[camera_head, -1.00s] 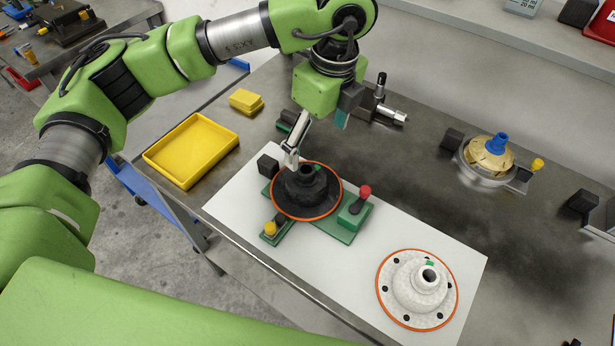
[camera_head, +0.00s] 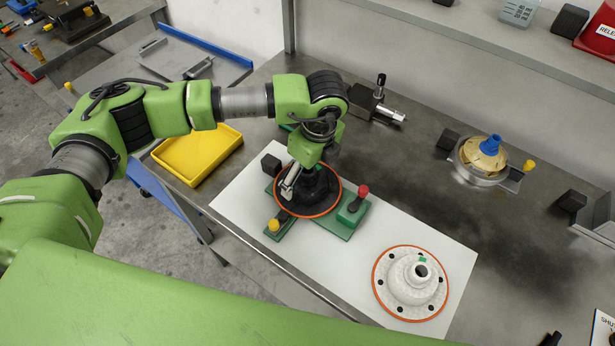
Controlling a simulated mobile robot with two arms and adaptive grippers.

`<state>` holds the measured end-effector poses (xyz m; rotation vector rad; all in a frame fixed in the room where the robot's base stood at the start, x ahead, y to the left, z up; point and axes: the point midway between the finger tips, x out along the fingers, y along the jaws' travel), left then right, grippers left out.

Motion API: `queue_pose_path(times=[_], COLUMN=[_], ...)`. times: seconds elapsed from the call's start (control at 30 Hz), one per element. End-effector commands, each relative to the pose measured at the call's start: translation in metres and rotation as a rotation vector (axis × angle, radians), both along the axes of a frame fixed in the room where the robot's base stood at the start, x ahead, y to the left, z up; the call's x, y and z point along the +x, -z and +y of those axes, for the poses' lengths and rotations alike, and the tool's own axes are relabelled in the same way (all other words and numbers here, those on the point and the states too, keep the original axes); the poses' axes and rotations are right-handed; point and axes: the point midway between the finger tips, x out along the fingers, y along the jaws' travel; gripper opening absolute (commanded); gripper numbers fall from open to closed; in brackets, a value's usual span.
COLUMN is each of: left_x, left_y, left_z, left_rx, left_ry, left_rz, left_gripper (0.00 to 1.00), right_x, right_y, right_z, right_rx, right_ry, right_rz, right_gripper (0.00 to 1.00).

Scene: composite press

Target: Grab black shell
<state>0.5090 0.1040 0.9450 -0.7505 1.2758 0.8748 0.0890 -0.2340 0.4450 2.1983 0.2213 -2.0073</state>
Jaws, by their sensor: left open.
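The black shell (camera_head: 322,203) sits on the green fixture (camera_head: 335,230) on the white board. It is a dark flanged cone with an orange ring around its rim. My left gripper (camera_head: 287,190) points down at the left side of the shell, close above its flange. It is open, and I cannot tell whether it touches the shell. My left wrist hides the top and back of the shell. My right gripper is not in view.
A white shell (camera_head: 405,286) with an orange rim lies at the board's right end. The fixture has a red-knobbed clamp (camera_head: 361,192) and a yellow knob (camera_head: 273,225). A yellow tray (camera_head: 185,162) stands left. A beige part with a blue top (camera_head: 490,147) stands right.

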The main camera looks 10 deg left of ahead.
Motion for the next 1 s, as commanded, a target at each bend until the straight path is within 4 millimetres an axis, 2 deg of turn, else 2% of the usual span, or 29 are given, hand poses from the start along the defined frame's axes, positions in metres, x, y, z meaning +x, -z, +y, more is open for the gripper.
queue_pose_path(times=[0.27,0.4,0.47,0.77,1.0], left_x=[0.001,0.001,0.001,0.001,0.002], left_y=[0.004,0.004,0.004,0.003,-0.009], left_z=[0.000,0.000,0.000,0.000,0.000], left_rx=[-0.001,-0.001,-0.001,-0.001,-0.003], left_ry=[0.001,0.000,0.000,0.000,0.001], left_rz=[-0.002,-0.002,-0.002,-0.003,-0.005], left_gripper=[0.86,0.49,0.36,0.36,0.36], right_x=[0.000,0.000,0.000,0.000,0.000], right_y=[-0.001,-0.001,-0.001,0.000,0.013], right_z=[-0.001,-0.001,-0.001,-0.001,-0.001], right_rx=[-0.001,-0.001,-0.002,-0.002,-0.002], right_ry=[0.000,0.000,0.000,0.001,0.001], right_rz=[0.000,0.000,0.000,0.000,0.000], right_gripper=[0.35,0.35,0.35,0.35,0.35])
